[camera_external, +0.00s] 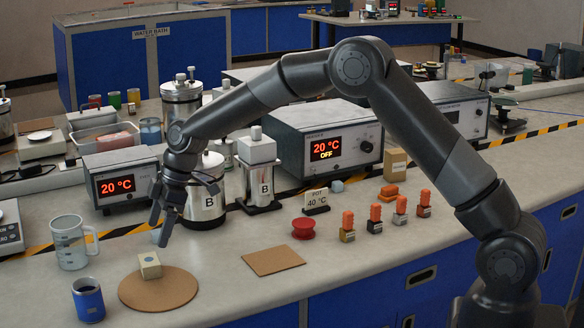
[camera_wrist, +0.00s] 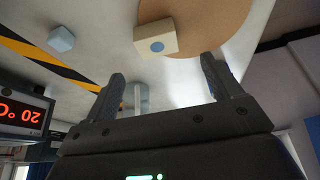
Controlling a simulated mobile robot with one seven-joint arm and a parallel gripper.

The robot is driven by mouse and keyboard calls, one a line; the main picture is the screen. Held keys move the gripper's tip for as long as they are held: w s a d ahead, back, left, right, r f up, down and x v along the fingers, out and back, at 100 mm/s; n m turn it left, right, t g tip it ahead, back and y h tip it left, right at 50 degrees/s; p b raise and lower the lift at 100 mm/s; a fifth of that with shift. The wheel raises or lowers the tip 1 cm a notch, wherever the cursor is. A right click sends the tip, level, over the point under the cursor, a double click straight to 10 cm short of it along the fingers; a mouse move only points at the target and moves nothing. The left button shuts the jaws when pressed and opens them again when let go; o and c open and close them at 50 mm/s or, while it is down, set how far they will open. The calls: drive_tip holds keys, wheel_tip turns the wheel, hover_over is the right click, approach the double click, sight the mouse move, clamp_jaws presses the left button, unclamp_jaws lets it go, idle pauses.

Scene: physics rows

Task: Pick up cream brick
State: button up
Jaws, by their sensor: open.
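The cream brick (camera_external: 150,265) is a small block with a round blue-grey spot, standing on a round brown cork mat (camera_external: 172,298). In the wrist view the cream brick (camera_wrist: 155,38) lies beyond the fingertips, at the edge of the mat (camera_wrist: 205,22). My gripper (camera_external: 163,222) points down above and behind the mat, with clear space between it and the brick. Its two fingers are apart and empty in the wrist view (camera_wrist: 162,72).
A grey mug (camera_external: 70,243) and a blue cup (camera_external: 88,300) stand left of the mat. A small blue-grey cube (camera_wrist: 61,39) lies near the striped tape. A metal pot (camera_external: 206,195) stands behind my gripper. A square cork mat (camera_external: 273,261) and a red spool (camera_external: 303,229) are to the right.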

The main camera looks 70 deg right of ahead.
sight(151, 259)
drive_tip(key=x, duration=0.3)
drive_tip(key=shift+f, duration=0.35)
drive_tip(key=x, duration=0.5)
drive_tip(key=shift+d+f, duration=0.25)
drive_tip(key=c, duration=1.2)
drive_tip(key=shift+r, duration=0.15)
